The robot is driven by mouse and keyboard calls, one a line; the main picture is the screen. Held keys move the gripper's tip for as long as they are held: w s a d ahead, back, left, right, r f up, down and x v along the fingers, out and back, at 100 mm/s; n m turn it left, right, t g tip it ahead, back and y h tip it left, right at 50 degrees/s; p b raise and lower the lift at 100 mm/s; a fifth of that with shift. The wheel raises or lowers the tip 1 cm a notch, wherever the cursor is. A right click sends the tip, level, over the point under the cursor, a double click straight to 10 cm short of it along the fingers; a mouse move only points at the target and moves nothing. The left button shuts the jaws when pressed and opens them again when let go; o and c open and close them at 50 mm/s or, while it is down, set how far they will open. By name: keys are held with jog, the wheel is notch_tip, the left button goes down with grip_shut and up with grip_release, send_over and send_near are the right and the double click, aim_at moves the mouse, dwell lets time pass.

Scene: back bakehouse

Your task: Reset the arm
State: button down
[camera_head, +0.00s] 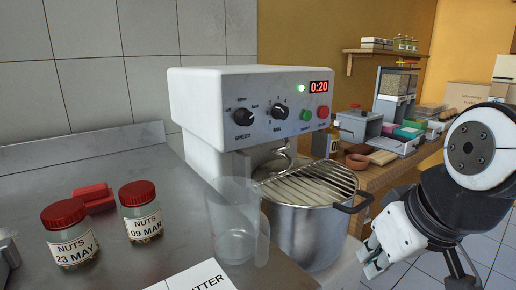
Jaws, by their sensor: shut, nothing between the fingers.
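My arm (480,150) comes in at the right edge of the head view, white and black. My gripper (374,262) hangs at the lower right, pointing down and left, with its fingers together and nothing in them. It is in front of and to the right of the mixer's steel bowl (305,238), apart from it in the picture. The mixer (215,105) is white, with a lit green lamp and a red display reading 0:20. A wire guard (310,183) covers the bowl.
Two nut jars (70,240) (141,215), a red block (94,197) and a clear jug (236,235) stand on the steel counter (185,240). A card reading "UTTER" (200,277) lies at the front. Behind my arm, a wooden bench (395,172) holds bowls and boxes.

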jog(key=s+d+f+m+g, duration=0.1)
jog(key=s+g, duration=0.1)
jog(key=s, duration=0.6)
jog(key=s+d+f+m+g, duration=0.1)
jog(key=s+m+g, duration=0.15)
jog(key=s, duration=0.55)
notch_tip(320, 180, up, 26)
jog(key=s+t+h+p, duration=0.1)
jog(key=t+p, duration=0.2)
jog(key=p, duration=2.2)
jog(key=shift+n, duration=0.35)
jog(key=shift+r, duration=0.1)
